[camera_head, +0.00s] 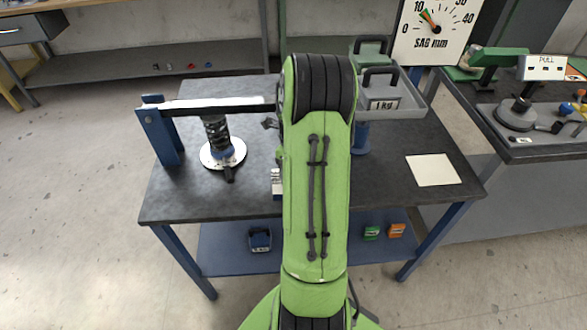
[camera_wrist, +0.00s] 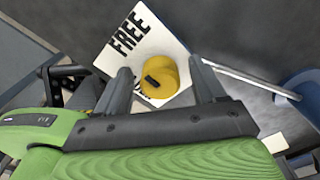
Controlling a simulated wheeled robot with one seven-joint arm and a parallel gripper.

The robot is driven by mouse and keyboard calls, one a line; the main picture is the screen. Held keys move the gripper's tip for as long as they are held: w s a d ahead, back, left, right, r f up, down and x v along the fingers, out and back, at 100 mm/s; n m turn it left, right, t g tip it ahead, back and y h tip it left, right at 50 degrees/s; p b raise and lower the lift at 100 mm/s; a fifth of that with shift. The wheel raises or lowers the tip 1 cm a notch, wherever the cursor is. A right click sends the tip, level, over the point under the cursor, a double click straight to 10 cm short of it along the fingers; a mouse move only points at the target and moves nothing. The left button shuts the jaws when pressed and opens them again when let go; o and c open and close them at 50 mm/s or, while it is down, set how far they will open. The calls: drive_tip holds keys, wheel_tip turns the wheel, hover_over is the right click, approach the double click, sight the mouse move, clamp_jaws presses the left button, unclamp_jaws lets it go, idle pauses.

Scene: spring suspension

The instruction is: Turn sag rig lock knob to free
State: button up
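The yellow lock knob (camera_wrist: 165,74) shows in the wrist view, round, with a short black mark on its top. It sits on a white label plate (camera_wrist: 130,38) that reads FREE at its upper left; other lettering at the lower edge is mostly hidden by the knob. My gripper (camera_wrist: 159,66) is open, one finger on each side of the knob, with a visible gap on both sides. Whether the fingertips are down at knob height I cannot tell. The sag rig's beam (camera_head: 220,105) and spring (camera_head: 216,132) show left of my arm.
The rig stands on a dark-topped table (camera_head: 390,150) with blue legs. A grey tray (camera_head: 410,105) with a 1 kg weight and a SAG mm dial (camera_head: 432,30) are right of my arm. A paper sheet (camera_head: 433,170) lies at right. Another bench (camera_head: 535,130) stands further right.

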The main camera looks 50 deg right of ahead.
wheel_tip(320, 180, up, 16)
drive_tip(key=p, duration=0.4)
drive_tip(key=shift+p, duration=0.35)
drive_tip(key=shift+f, duration=0.15)
